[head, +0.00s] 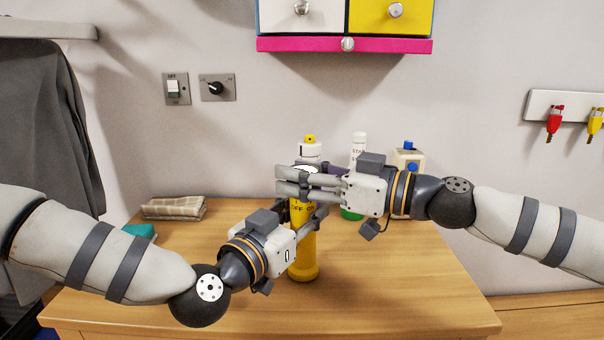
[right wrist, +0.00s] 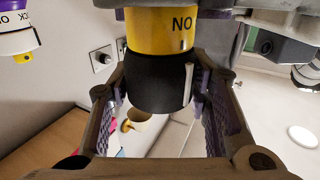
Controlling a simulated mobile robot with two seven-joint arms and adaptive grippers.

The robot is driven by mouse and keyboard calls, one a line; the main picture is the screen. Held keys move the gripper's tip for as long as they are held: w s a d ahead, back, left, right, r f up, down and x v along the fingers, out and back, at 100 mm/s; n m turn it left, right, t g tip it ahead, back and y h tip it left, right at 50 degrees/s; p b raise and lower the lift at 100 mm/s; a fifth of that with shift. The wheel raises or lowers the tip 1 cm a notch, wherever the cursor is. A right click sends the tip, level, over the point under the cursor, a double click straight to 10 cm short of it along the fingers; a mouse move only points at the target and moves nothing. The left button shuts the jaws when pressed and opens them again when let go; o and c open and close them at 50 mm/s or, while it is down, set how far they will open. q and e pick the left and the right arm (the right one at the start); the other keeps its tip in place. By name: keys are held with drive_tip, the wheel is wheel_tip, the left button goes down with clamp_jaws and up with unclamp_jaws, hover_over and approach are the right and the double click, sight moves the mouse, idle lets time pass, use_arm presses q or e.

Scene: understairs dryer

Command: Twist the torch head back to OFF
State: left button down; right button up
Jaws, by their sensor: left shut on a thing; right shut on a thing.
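A yellow torch (head: 302,255) stands upright on the wooden top, its body lettered OFF and ON. My left gripper (head: 303,213) is shut around its body, below the head. My right gripper (head: 300,182) is shut around the torch's head, whose sides are mostly hidden by the fingers in the head view. In the right wrist view the black head (right wrist: 155,82) sits between both fingers, and the yellow body (right wrist: 150,30) shows above it, upside down. A white line (right wrist: 188,84) on the head sits roughly in line with the ON lettering.
Behind the torch stand a white bottle with a yellow nozzle (head: 310,148), a white bottle with a green base (head: 358,147) and a small box with a blue knob (head: 408,160). A folded cloth (head: 173,208) lies left. The front right of the wooden top (head: 420,290) is clear.

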drive_tip(key=m+t+h, duration=0.1)
drive_tip(key=t, duration=0.1)
drive_tip(key=m+t+h, duration=0.2)
drive_tip(key=shift+s+a+r, duration=0.1)
drive_tip(key=shift+s+a, duration=0.1)
drive_tip(key=shift+m+t+h, duration=1.1)
drive_tip(key=shift+t, duration=0.1)
drive_tip(key=m+t+h, duration=0.1)
drive_tip(key=h, duration=0.1)
drive_tip(key=m+t+h, duration=0.1)
drive_tip(key=m+h, duration=0.1)
drive_tip(key=shift+w+d+m+t+h, duration=0.2)
drive_tip(key=shift+m+t+h, duration=0.1)
drive_tip(key=shift+t+h, duration=0.1)
drive_tip(key=shift+m+h, duration=0.6)
drive_tip(key=shift+h, duration=0.3)
drive_tip(key=shift+w+d+t+h, duration=0.1)
drive_tip(key=shift+d+t+h, duration=0.1)
drive_tip(key=shift+t+h, duration=0.1)
drive_tip(key=o, duration=1.2)
